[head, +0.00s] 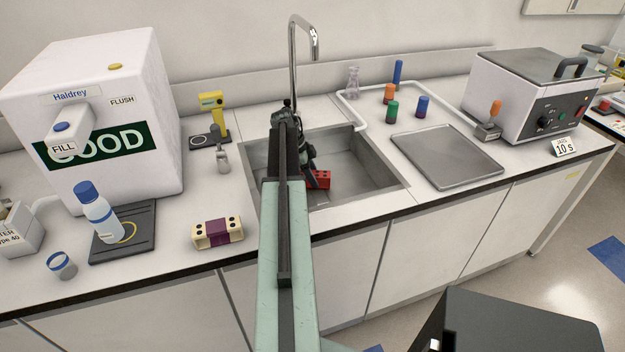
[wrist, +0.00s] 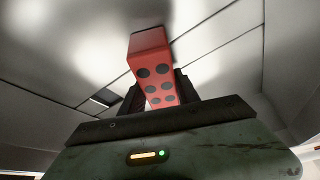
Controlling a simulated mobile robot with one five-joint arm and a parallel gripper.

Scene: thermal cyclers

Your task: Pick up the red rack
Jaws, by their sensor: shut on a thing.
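The red rack (head: 321,179) is a small red block with dark round holes. In the head view it shows inside the sink, partly hidden behind my arm. In the wrist view the red rack (wrist: 153,68) sits between the two dark fingers of my gripper (wrist: 160,92), its holed face toward the camera. My gripper (head: 311,178) is low in the sink and shut on the rack. In the head view my arm hides much of the gripper. I cannot tell whether the rack touches the sink floor.
The sink (head: 352,165) has raised walls around my gripper, and a tall faucet (head: 293,70) stands behind it. A cream and purple rack (head: 217,232) lies on the counter to the left. A metal tray (head: 446,157) and several coloured tubes are to the right.

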